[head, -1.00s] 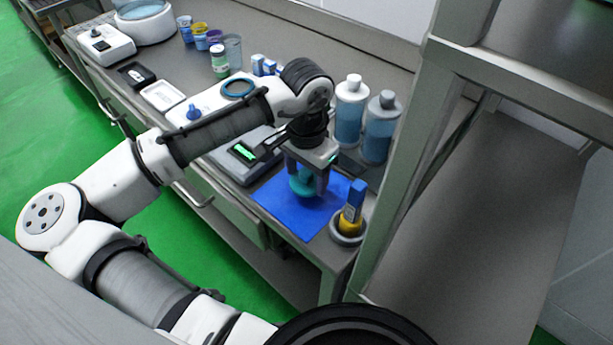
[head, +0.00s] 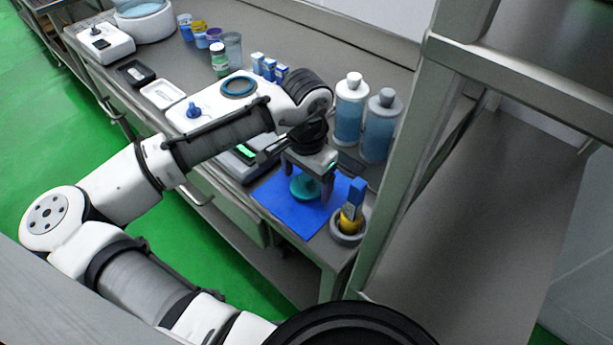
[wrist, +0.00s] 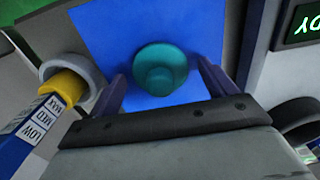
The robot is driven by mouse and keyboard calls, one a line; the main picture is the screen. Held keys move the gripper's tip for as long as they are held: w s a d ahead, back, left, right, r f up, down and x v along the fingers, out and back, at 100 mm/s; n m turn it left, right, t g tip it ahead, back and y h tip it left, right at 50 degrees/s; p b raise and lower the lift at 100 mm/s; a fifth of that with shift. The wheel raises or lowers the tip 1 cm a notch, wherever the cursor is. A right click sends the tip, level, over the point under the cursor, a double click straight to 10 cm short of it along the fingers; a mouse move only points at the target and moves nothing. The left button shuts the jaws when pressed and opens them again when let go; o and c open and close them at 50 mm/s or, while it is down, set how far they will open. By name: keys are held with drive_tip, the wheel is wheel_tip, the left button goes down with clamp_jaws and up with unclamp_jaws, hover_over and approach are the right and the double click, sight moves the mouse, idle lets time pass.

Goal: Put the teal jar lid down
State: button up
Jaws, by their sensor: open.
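The teal jar lid (head: 304,188) lies on the blue mat (head: 281,208) near the front right end of the bench. In the wrist view the lid (wrist: 160,69) is round with a smaller raised knob, and blue mat shows around it. My gripper (head: 308,187) is above the mat with its fingers open on either side of the lid. In the wrist view the two fingertips (wrist: 160,78) stand wide apart, with a gap between each finger and the lid.
A blue and yellow tool marked LOW, MED, MAX (wrist: 40,118) stands in a grey round holder (head: 347,238) right of the mat. Two blue bottles (head: 349,118) stand behind my gripper. A scale with a green display (head: 243,152) is left of the mat.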

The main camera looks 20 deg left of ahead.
sight(306, 176)
wheel_tip(306, 176, up, 12)
drive_tip(key=shift+r+b, duration=0.2)
drive_tip(key=shift+b, duration=0.15)
drive_tip(key=shift+f, duration=0.1)
idle(0.4)
